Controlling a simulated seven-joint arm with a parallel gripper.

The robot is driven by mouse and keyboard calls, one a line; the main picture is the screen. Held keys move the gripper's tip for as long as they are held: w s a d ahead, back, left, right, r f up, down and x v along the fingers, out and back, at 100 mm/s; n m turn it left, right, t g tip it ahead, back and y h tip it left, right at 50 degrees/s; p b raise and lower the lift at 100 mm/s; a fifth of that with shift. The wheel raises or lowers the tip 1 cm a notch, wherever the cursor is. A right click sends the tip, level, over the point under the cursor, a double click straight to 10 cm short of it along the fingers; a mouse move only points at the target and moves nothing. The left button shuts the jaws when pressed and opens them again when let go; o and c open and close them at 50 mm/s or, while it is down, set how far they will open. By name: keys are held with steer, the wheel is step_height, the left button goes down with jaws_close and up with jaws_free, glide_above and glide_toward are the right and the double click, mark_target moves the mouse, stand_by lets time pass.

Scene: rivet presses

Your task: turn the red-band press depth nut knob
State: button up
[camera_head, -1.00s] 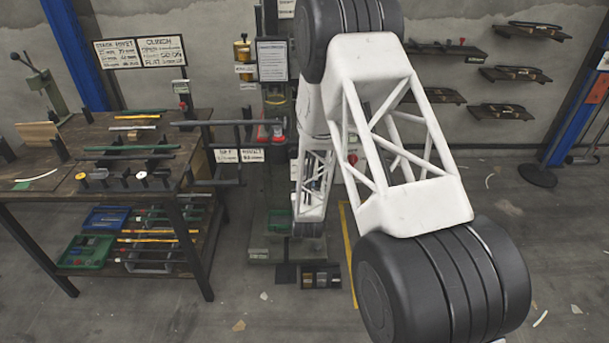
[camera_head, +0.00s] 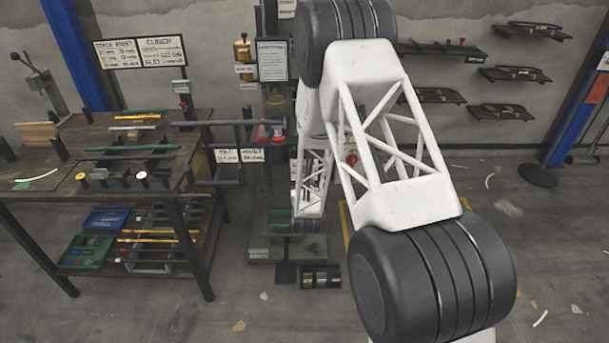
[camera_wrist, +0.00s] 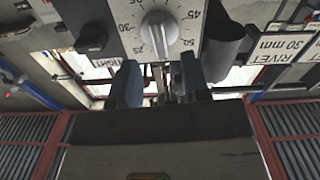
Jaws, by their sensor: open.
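In the wrist view a grey pointer knob (camera_wrist: 159,30) sits on a pale dial plate (camera_wrist: 128,17) with numbers around it. I cannot tell whether it is the depth nut knob, and I see no red band there. My gripper (camera_wrist: 160,78) is open, its two dark fingers apart, with the knob above the gap between them in the picture; nothing is held. In the head view a dark green press column (camera_head: 277,185) stands behind my arm, with a small red part (camera_head: 277,137) on it. My gripper is hidden there.
A dark cylinder (camera_wrist: 226,45) and a black block (camera_wrist: 91,38) flank the dial in the wrist view. A workbench (camera_head: 60,190) with bars and parts stands left in the head view. Wall shelves (camera_head: 515,74) hang right. Floor at the right is mostly clear.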

steer(key=shift+w, duration=2.55)
jaws_close()
